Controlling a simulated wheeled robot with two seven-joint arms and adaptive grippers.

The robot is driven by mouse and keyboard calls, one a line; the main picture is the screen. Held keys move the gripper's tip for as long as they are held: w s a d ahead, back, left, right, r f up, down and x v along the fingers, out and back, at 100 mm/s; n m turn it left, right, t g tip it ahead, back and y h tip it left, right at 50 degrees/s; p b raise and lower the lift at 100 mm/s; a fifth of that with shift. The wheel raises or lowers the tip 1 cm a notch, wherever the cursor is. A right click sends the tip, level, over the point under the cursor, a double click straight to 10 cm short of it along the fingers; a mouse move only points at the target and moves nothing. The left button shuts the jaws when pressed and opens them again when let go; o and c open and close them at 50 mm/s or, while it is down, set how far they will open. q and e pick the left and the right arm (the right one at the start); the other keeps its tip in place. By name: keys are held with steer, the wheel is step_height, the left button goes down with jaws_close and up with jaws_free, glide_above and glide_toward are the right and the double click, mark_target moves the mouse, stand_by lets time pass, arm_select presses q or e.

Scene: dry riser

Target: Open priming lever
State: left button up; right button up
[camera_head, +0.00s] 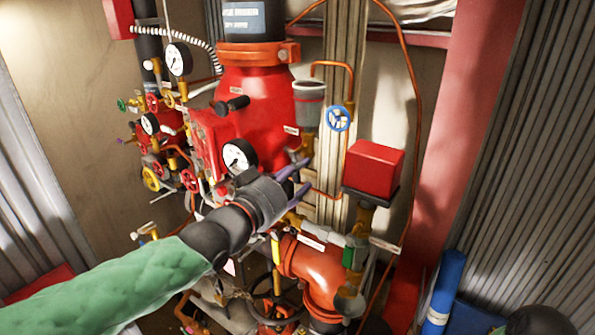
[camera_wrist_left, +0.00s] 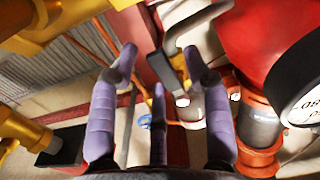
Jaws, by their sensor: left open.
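My left gripper (camera_head: 300,180) reaches in from the left in front of the red valve body (camera_head: 255,110). In the left wrist view the open fingers (camera_wrist_left: 162,65) point toward a dark, flat lever-like part (camera_wrist_left: 182,68) beside a grey curved piece (camera_wrist_left: 195,25). This may be the priming lever, but I cannot tell for sure. The dark part appears between the fingertips in that picture; contact is not visible. My gripper and wrist hide the fittings behind them in the head view. My right gripper's fingers are not in view.
Gauges (camera_head: 239,156), small valves and brass pipes crowd the left of the riser. A red box (camera_head: 373,167) stands right of my gripper, with a blue handwheel (camera_head: 338,118) above left. An orange-red elbow pipe (camera_head: 315,272) lies below. A blue cylinder (camera_head: 444,290) stands at lower right.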

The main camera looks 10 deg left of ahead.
arm_select(q)
steer(key=shift+w+d, duration=0.25)
steer(key=shift+w, duration=0.4)
steer(key=shift+s, duration=0.1)
jaws_close()
steer(key=shift+a+f+m+b, duration=0.25)
steer(key=shift+m+b, duration=0.45)
steer(key=shift+b, duration=0.4)
steer(key=shift+r, duration=0.15)
jaws_free()
steer(key=shift+a, duration=0.1)
